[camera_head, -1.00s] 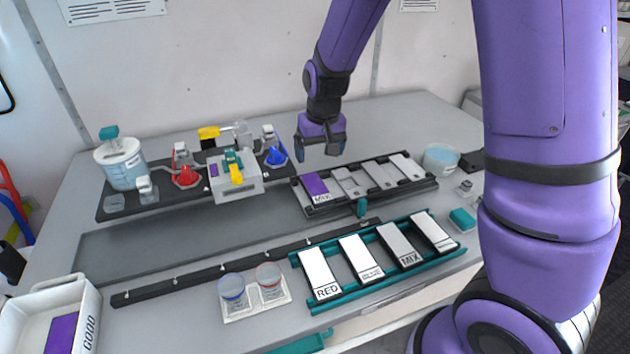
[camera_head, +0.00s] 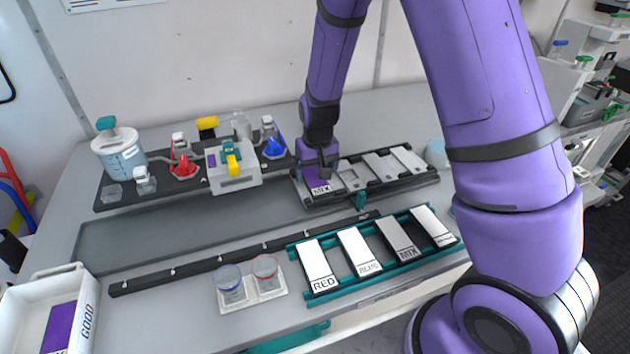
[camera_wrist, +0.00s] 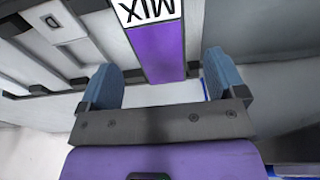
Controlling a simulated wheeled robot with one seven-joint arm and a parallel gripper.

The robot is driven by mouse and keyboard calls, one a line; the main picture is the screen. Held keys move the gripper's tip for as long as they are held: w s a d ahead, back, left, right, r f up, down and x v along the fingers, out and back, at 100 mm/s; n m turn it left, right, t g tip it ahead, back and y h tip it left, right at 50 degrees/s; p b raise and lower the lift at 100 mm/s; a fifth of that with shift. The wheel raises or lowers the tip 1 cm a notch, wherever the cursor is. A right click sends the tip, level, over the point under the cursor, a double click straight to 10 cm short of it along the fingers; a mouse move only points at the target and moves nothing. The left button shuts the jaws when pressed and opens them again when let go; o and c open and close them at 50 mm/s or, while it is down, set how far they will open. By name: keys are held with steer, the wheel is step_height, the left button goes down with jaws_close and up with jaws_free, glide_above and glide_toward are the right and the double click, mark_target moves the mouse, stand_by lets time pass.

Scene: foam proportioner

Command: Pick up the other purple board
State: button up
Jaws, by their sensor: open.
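A purple board (camera_head: 318,183) with a white MIX label lies in the leftmost slot of the black rack (camera_head: 372,194). My gripper (camera_head: 318,172) is over its far end, pointing down. In the wrist view the purple board (camera_wrist: 157,52) lies between and beyond my two blue fingertips (camera_wrist: 163,82), which are apart with nothing held. Whether the fingers touch the board cannot be told. Another purple board (camera_head: 58,328) lies in the white GOOD bin (camera_head: 88,312) at the lower left.
A teal rack (camera_head: 335,290) with boards labelled RED, BLUE and MIX stands in front. Two cups (camera_head: 265,268) sit on a small stand beside it. The grey strip (camera_head: 190,230) is clear.

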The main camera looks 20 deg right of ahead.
mark_target(315, 179)
steer(key=shift+w+f, duration=0.15)
steer(key=shift+f, duration=1.35)
steer(key=c, duration=1)
steer(key=shift+r, duration=0.1)
